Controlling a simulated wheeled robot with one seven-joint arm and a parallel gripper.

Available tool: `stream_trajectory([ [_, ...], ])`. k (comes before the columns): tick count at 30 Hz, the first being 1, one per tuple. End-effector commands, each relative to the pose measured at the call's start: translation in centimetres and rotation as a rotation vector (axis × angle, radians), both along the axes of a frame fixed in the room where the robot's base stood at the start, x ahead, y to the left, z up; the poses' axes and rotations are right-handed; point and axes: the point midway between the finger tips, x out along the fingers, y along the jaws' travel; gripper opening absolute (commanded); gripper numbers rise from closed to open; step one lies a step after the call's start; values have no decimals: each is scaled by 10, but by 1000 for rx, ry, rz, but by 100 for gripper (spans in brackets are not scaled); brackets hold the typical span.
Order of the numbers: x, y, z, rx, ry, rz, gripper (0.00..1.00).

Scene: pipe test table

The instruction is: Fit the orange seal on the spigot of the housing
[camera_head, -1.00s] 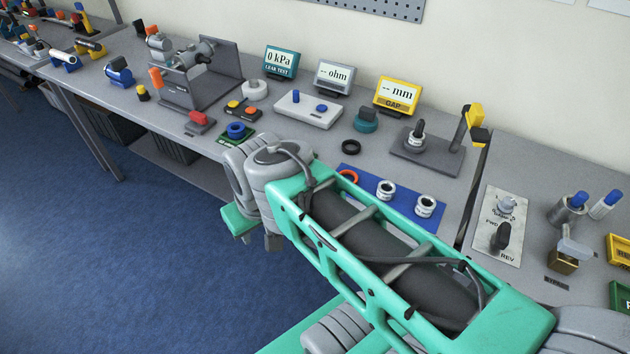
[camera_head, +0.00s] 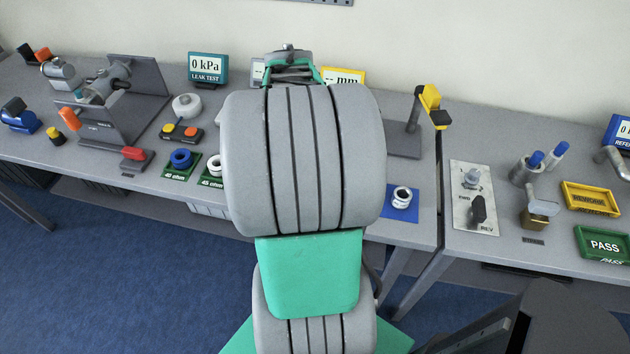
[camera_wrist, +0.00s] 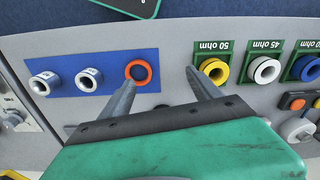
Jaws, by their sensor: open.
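The orange seal (camera_wrist: 137,72), a flat ring, lies on a blue mat (camera_wrist: 62,62) in the wrist view. My gripper (camera_wrist: 159,77) is open and empty above the bench, with the seal just beyond the tip of its left finger, not between the fingers. In the head view my arm hides the gripper and the seal. A grey metal body (camera_head: 118,72) on a stand with an upright plate, at the left of the head view, appears to be the housing. I cannot make out its spigot clearly.
Two pale metal fittings (camera_wrist: 88,78) and (camera_wrist: 44,83) sit on the mat beside the seal. Yellow (camera_wrist: 213,70) and white (camera_wrist: 265,70) rings stand on green cards right of the gripper. A yellow-topped post (camera_head: 429,97) rises behind the mat.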

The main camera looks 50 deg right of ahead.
Motion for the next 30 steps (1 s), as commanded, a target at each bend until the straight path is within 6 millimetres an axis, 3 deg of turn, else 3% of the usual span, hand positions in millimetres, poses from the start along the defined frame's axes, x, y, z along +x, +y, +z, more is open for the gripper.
stream_trajectory([
  [2, -20, -27, -5, 22, 17, -103, 73],
  [5, -31, -39, -13, 33, 26, -155, 73],
  [19, -33, -41, -83, 32, 25, -154, 73],
  [26, -32, -41, -88, 29, 23, -153, 73],
  [30, -32, -41, -88, 30, 23, -153, 63],
])
